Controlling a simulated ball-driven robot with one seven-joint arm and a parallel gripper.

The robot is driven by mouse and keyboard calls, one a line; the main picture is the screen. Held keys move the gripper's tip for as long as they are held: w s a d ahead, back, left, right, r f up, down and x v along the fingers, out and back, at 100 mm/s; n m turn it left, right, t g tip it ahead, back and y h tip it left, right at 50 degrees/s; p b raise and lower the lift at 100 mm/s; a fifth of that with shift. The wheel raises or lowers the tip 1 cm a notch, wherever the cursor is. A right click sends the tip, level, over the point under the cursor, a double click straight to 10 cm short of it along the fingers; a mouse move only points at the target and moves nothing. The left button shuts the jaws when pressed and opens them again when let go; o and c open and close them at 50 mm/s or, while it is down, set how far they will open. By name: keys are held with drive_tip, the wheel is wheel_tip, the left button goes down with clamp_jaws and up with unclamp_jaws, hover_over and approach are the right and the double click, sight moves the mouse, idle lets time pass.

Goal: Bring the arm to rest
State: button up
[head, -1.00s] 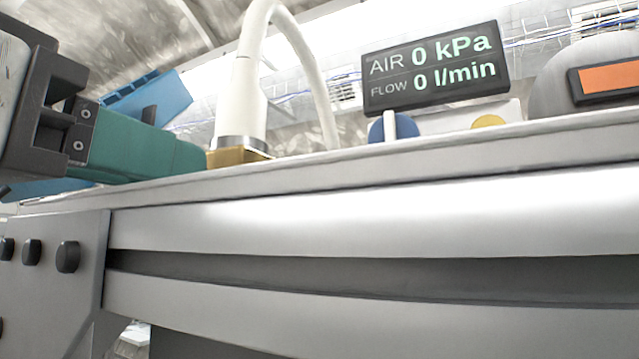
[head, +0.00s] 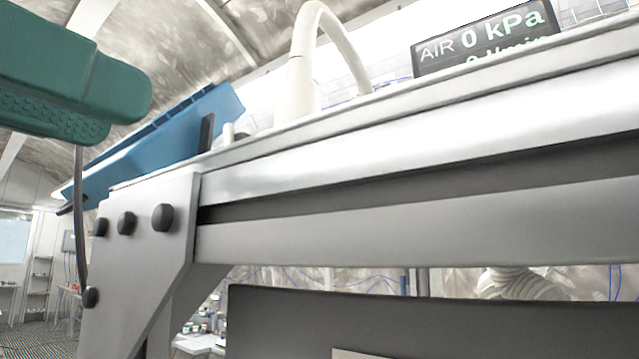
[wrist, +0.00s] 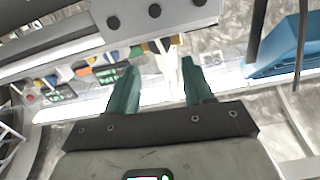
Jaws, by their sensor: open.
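My gripper (wrist: 160,85) has two green fingers, which stand well apart in the wrist view with nothing between them. In the head view the green fingers (head: 70,85) reach in from the upper left edge, with the rest of the gripper out of the picture. They appear in front of and left of the bench's end, and no contact with the bench shows.
The metal bench edge (head: 430,150) crosses the head view, with black knobs (head: 127,222) on its end plate. A blue tray (head: 155,145) tilts at its left end. A white curved pipe (head: 303,70) and an AIR display (head: 485,40) stand behind. Open floor (head: 50,315) lies lower left.

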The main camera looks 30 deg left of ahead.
drive_tip(key=shift+s+a, duration=0.1)
drive_tip(key=shift+s, duration=0.9)
